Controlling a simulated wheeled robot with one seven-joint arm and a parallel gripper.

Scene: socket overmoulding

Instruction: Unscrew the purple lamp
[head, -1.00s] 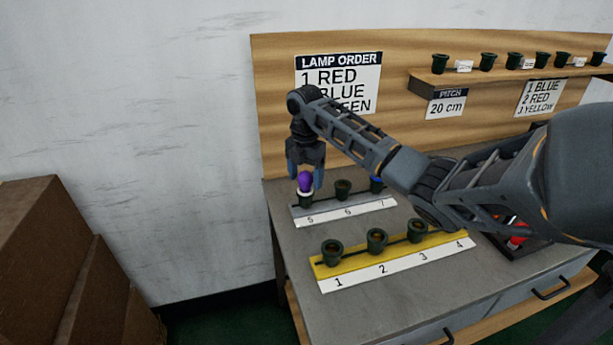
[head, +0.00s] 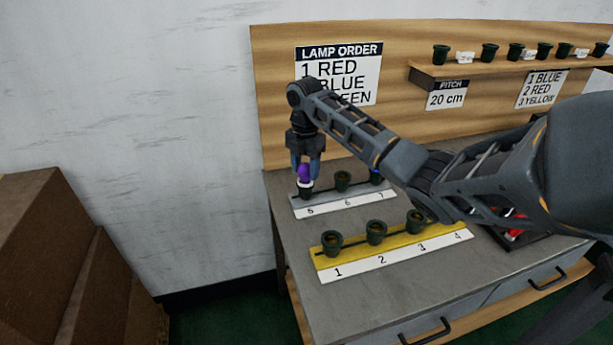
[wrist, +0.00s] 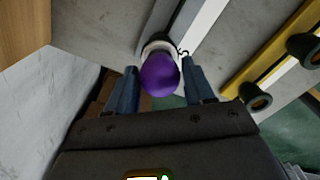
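The purple lamp (head: 304,173) stands upright in the socket numbered 5 (head: 305,192) on the grey strip at the back left of the bench. In the wrist view the purple lamp (wrist: 160,75) shows its round bulb with a white collar behind it. My gripper (head: 306,172) points down from above the lamp. In the wrist view my gripper (wrist: 160,78) has its two blue fingers on either side of the bulb, with a small gap visible on each side. The fingers are open around the lamp.
Socket 6 (head: 342,181) beside it is empty. The yellow strip (head: 328,271) in front holds several dark sockets. A tray with red things (head: 516,232) lies at the right.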

